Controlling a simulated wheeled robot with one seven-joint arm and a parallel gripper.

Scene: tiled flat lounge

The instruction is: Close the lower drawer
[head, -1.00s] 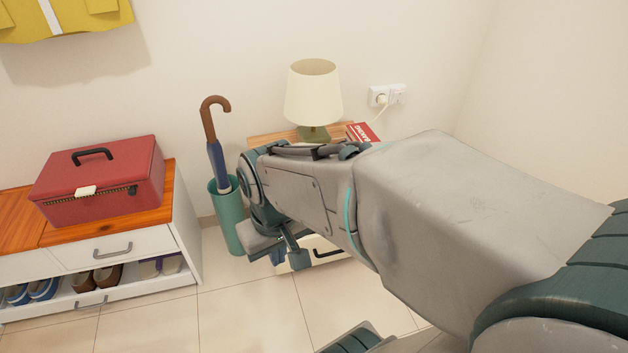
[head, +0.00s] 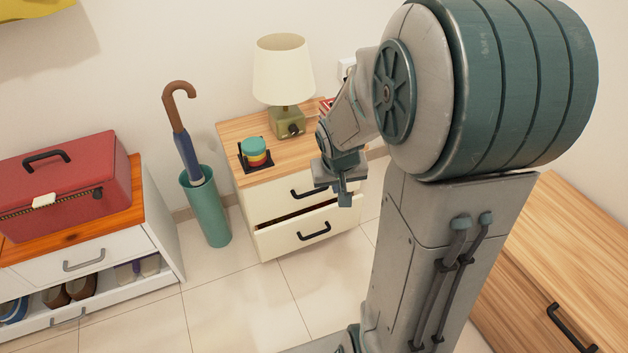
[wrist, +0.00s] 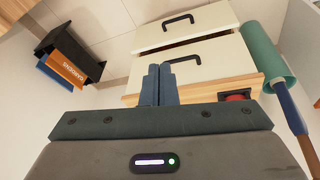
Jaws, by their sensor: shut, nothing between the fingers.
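The lower drawer (head: 283,241) of the small white nightstand (head: 257,132) stands slightly out, with a dark gap above its front. Its black handle (head: 313,231) faces the room. The upper drawer (head: 278,199) looks shut. My gripper (head: 346,196) is shut and empty, apart from the handles, near the right side of the drawer fronts; it hides part of the upper drawer's right end. In the upside-down wrist view, the fingertips (wrist: 158,70) point toward the fronts, with the lower drawer (wrist: 214,18) at the top and the upper drawer (wrist: 215,57) below it.
A lamp (head: 283,75) and a coaster stack (head: 255,152) stand on the nightstand. A teal umbrella stand (head: 207,210) is at its left, then a shoe cabinet (head: 120,247) with a red box (head: 75,185). A wooden cabinet (head: 560,240) is at right. Floor (head: 270,305) in front is clear.

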